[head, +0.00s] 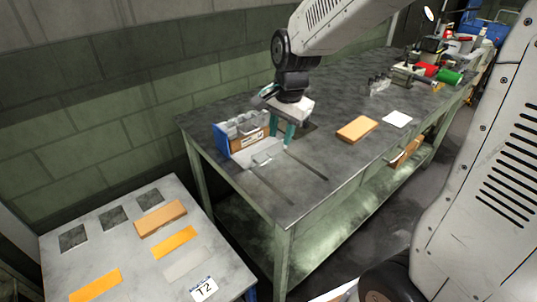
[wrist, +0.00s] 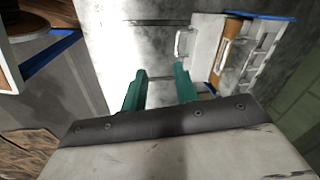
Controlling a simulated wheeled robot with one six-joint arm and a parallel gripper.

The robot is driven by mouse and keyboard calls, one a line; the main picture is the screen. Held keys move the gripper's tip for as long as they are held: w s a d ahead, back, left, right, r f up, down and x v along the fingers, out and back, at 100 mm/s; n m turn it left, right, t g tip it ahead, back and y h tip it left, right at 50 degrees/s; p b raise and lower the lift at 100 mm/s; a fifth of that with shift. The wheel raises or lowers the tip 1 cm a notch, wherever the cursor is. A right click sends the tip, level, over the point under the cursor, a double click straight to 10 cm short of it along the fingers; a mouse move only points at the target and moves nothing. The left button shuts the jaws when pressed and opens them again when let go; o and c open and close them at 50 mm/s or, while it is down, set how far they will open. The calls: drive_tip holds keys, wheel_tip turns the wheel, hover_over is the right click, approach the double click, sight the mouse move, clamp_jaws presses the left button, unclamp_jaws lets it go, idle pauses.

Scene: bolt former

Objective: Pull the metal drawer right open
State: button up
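A small unit with a blue side (head: 221,140) stands on the workbench. It has a wooden front (head: 252,139) with a pale handle, and a light metal front with a handle (head: 262,158) low before it. In the wrist view the metal handle (wrist: 180,42) stands out from a pale front, beside the wooden front (wrist: 229,42). I cannot tell for certain which part is the metal drawer. My gripper (head: 283,131) is beside the unit's right end, above the bench. Its teal fingers (wrist: 159,90) are apart with nothing held between them; the handle lies beyond them, apart.
The unit stands on the workbench (head: 335,160), with two dark slots in its top. An orange block (head: 357,129) and a white sheet (head: 397,119) lie to the right. A lower table (head: 65,265) with orange pieces is front left. A wooden drawer (head: 407,152) shows under the bench edge.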

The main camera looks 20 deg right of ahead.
sight(269, 155)
drive_tip(key=w+f+m, duration=0.1)
drive_tip(key=w+f, duration=0.1)
drive_tip(key=f, duration=0.2)
drive_tip(key=w+f, duration=0.1)
drive_tip(key=f, duration=0.2)
drive_tip(key=w+a+f+m, duration=0.1)
drive_tip(key=w+f, duration=0.1)
drive_tip(key=f, duration=0.2)
drive_tip(key=shift+w+f+m, duration=0.3)
drive_tip(key=shift+f, duration=0.05)
clamp_jaws()
